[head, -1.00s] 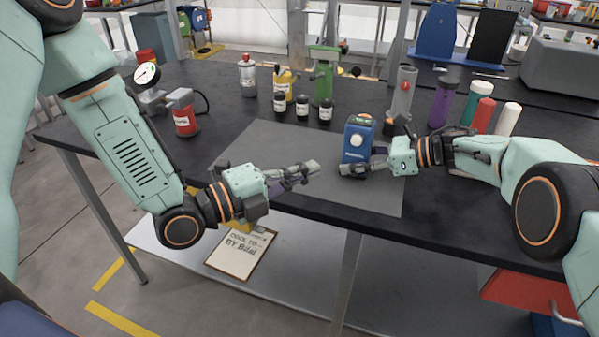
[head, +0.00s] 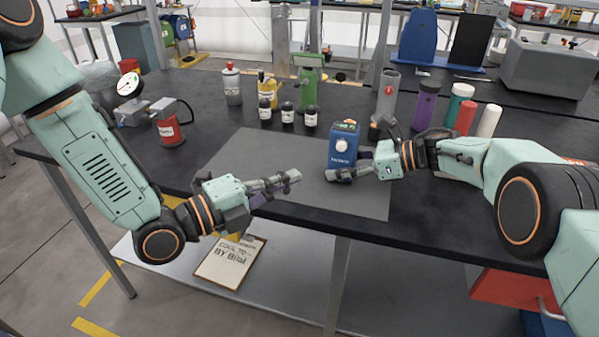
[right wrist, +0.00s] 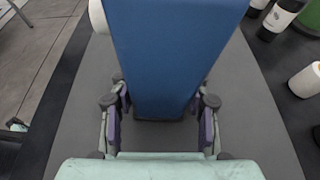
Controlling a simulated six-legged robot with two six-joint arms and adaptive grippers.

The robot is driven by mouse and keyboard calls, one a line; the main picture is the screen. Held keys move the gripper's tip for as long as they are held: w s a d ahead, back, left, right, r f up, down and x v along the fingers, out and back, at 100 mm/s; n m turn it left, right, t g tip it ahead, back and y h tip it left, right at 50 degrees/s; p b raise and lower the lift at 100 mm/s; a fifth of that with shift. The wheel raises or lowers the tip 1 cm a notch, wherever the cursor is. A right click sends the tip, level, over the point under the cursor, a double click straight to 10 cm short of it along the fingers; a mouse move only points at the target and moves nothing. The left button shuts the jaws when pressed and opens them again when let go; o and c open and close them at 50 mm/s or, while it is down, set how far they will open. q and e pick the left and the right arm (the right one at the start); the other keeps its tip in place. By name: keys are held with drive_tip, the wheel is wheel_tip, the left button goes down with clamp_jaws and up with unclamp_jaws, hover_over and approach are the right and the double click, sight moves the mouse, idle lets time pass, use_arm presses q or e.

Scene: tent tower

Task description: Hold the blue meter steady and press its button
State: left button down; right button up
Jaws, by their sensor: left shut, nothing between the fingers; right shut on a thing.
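The blue meter (head: 343,155) stands upright on the grey mat (head: 262,155) in the head view. It has a pale round knob or button (head: 341,146) on its front and a small orange spot on top. My right gripper (head: 345,174) is shut on the meter from the right, low on its body. In the right wrist view the meter's blue side (right wrist: 170,50) fills the space between the two fingers. My left gripper (head: 290,180) is shut and empty, over the mat's front part, to the left of the meter and apart from it.
Several small dark bottles (head: 287,113) stand behind the mat. Several coloured cylinders (head: 459,103) stand at the right. The mat's middle is clear.

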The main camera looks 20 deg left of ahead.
drive_tip(key=o, duration=1.1)
drive_tip(key=shift+r, duration=0.1)
drive_tip(key=shift+c, duration=0.2)
drive_tip(key=o, duration=0.4)
drive_tip(key=shift+d, duration=0.1)
